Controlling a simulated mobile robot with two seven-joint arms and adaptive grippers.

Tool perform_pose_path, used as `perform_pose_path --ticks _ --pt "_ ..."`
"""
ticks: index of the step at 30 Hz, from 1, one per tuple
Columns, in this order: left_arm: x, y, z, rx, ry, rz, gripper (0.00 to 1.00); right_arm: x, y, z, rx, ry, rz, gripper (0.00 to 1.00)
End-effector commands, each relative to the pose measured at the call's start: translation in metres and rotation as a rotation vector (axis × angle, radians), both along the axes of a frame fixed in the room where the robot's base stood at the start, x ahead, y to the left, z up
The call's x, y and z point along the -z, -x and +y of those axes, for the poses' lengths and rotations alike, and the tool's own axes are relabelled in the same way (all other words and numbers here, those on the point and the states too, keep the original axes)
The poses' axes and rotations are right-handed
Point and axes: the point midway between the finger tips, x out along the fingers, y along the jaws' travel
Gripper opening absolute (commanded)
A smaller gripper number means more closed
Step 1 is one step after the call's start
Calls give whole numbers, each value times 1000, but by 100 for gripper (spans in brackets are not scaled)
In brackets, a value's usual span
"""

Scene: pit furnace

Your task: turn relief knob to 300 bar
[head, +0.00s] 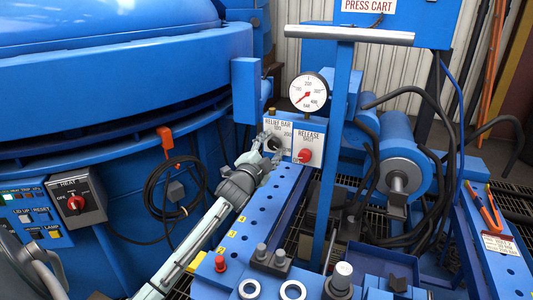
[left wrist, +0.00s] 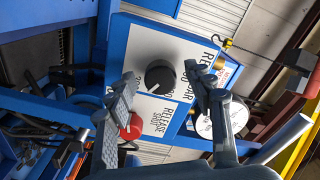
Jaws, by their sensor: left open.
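The relief knob (left wrist: 160,76) is a round black knob on a white label plate, seen in the left wrist view; its pointer mark is toward the lower left. In the head view the RELIEF BAR plate (head: 278,125) shows, but my gripper mostly hides the knob. My left gripper (head: 270,146) is open in front of the plate. In the left wrist view its fingers (left wrist: 160,80) are on either side of the knob, with visible gaps; contact cannot be told. The pressure gauge (head: 309,91) has a red needle pointing to the lower left. My right gripper is not in view.
The red release knob (head: 305,155) is close on the right of the relief plate. A blue upright post (head: 336,130) stands to the right. A black cable (head: 160,190) hangs at the left.

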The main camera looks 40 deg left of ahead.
Motion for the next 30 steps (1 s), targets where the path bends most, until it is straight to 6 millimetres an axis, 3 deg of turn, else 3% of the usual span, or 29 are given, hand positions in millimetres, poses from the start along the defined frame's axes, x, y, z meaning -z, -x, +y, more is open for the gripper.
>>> perform_pose_path --ticks 15,21,30 --pt "1 95 -23 0 1 2 53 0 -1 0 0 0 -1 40" --pt "0 111 -27 0 0 1 53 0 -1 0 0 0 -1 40" --pt "0 113 -27 0 0 0 53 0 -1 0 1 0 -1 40"
